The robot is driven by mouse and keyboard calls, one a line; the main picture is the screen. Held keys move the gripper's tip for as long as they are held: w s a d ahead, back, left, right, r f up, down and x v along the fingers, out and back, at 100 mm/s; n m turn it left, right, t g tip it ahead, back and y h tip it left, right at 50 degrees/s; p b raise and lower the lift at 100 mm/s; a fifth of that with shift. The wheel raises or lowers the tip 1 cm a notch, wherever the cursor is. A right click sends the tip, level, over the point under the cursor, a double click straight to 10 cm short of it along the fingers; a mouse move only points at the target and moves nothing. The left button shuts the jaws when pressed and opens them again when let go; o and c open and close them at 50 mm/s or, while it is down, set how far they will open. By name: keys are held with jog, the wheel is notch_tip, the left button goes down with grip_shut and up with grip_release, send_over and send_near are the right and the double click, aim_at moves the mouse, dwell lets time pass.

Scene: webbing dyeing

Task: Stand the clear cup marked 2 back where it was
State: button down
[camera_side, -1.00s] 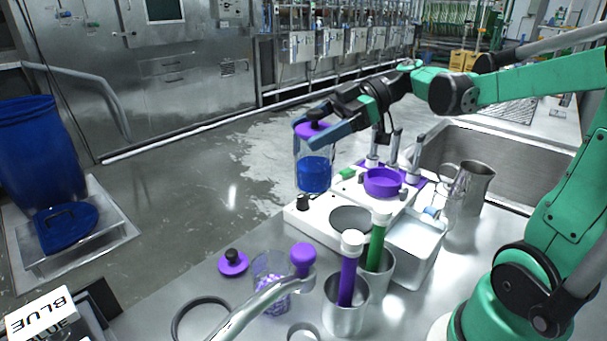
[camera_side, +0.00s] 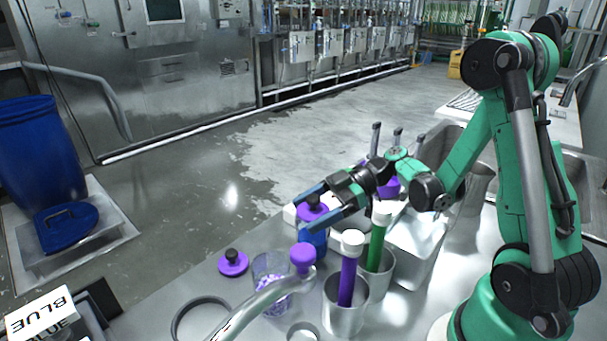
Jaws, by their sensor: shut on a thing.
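The cup looks upright, low by the white device on the steel table. My fingers cover part of it, and I cannot tell whether its base touches anything. No mark 2 can be read on it.
A cup with purple contents (camera_side: 270,278) and a loose purple lid (camera_side: 233,262) stand in front. Steel beakers hold a purple-handled tool (camera_side: 347,282) and a green-handled tool (camera_side: 377,247). A dark ring (camera_side: 185,317) lies at the front left. A curved metal tap crosses the foreground.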

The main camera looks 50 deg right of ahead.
jog(key=shift+f, duration=0.9)
grip_release()
jog(key=shift+s+d+r, duration=0.25)
jog(key=shift+d+r, duration=0.15)
jog(key=shift+r, duration=0.95)
jog(key=shift+s+d+r, duration=0.2)
jog(key=shift+d+r, duration=0.2)
jog(key=shift+r, duration=0.95)
jog(key=shift+s+d+r, duration=0.25)
jog(key=shift+d+r, duration=0.15)
jog(key=shift+r, duration=0.95)
